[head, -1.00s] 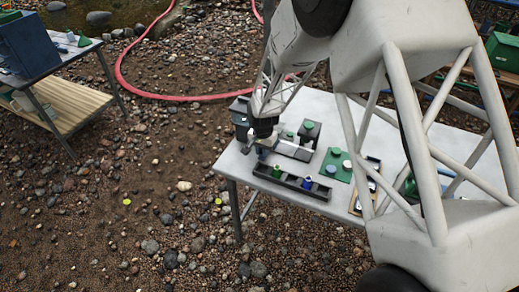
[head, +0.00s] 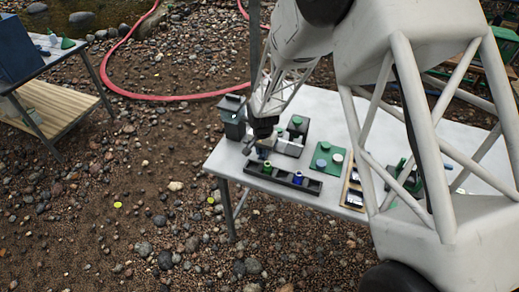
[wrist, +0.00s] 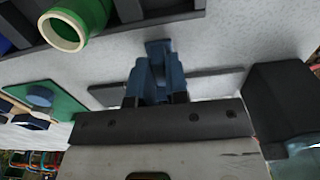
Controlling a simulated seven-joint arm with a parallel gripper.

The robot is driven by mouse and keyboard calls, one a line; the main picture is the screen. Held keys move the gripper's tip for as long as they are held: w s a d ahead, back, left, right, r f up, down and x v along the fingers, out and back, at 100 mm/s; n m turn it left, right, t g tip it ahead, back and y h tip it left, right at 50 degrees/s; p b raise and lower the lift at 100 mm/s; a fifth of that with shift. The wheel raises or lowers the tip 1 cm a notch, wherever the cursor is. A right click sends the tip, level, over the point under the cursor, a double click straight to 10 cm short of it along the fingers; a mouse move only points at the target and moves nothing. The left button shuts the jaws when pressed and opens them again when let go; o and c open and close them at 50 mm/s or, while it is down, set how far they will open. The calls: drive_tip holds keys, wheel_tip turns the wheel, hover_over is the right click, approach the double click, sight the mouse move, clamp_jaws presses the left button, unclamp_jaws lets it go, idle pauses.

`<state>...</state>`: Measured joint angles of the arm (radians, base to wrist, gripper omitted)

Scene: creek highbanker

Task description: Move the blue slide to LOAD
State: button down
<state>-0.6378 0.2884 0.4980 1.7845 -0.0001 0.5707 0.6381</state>
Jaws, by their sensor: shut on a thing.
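The blue slide (wrist: 160,65) stands upright between the fingers of my gripper (wrist: 158,99) in the wrist view. My gripper is shut on it. In the head view my gripper (head: 264,146) is low over the near left part of the pale table (head: 222,158), with a bit of blue below it. A dark and grey fixture (head: 296,134) stands just right of my gripper. I cannot read any LOAD mark, and the slide's foot is partly hidden.
A dark compartment tray (head: 314,185) holding a green (head: 268,169) and a blue cylinder (head: 297,178) lies close in front of my gripper. A dark block (head: 233,124) stands to the left.

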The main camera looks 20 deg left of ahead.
drive_tip(key=shift+d, duration=0.5)
drive_tip(key=c, duration=1.2)
unclamp_jaws()
drive_tip(key=shift+r, duration=0.15)
wheel_tip(320, 180, up, 7)
drive_tip(key=shift+d, duration=0.1)
